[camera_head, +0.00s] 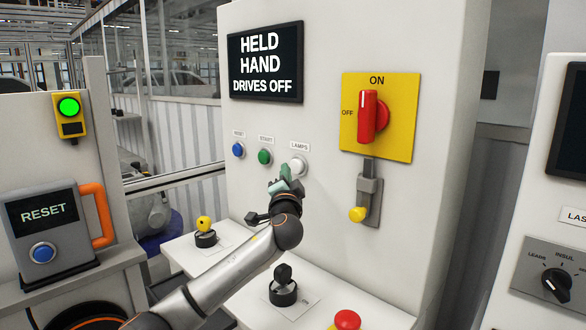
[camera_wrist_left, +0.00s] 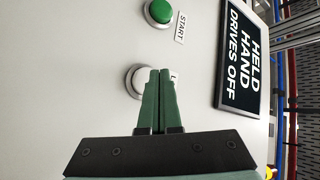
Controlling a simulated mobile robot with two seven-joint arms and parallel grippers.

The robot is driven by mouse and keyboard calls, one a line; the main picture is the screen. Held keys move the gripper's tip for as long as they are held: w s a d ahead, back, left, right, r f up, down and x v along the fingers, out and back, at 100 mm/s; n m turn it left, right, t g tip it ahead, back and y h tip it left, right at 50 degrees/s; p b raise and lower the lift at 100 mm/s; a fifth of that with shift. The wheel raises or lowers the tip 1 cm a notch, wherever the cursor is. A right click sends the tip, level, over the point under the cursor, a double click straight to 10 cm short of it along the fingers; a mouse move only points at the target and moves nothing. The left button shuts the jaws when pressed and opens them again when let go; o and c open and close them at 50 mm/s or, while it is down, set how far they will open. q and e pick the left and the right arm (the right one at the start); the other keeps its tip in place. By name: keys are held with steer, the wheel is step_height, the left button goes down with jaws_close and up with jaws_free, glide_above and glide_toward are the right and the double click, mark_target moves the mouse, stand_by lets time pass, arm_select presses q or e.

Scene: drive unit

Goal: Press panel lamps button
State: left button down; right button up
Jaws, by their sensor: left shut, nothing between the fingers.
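The white lamps button (camera_head: 298,165) sits in a round metal ring on the light panel (camera_head: 330,60), under a LAMPS label (camera_head: 300,147). My left gripper (camera_head: 285,172) is shut and empty, with its green fingertips right at the lower left of this button. In the left wrist view the shut fingers (camera_wrist_left: 159,75) overlap the button's ring (camera_wrist_left: 134,80) and hide part of the button and its label. I cannot tell whether the fingertips touch it. My right gripper is not in view.
A green start button (camera_head: 265,157) and a blue button (camera_head: 238,150) sit left of the lamps button. A display (camera_head: 265,62) reads HELD HAND DRIVES OFF. A red rotary switch (camera_head: 371,117) is at right.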

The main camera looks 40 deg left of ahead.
arm_select(q)
steer(key=shift+s, duration=0.1)
steer(key=shift+s+a+b, duration=0.15)
steer(key=shift+s+b, duration=0.05)
steer(key=shift+s, duration=1.25)
steer(key=shift+s+a+b, duration=0.1)
steer(key=shift+s+b, duration=0.1)
steer(key=shift+s, duration=1.25)
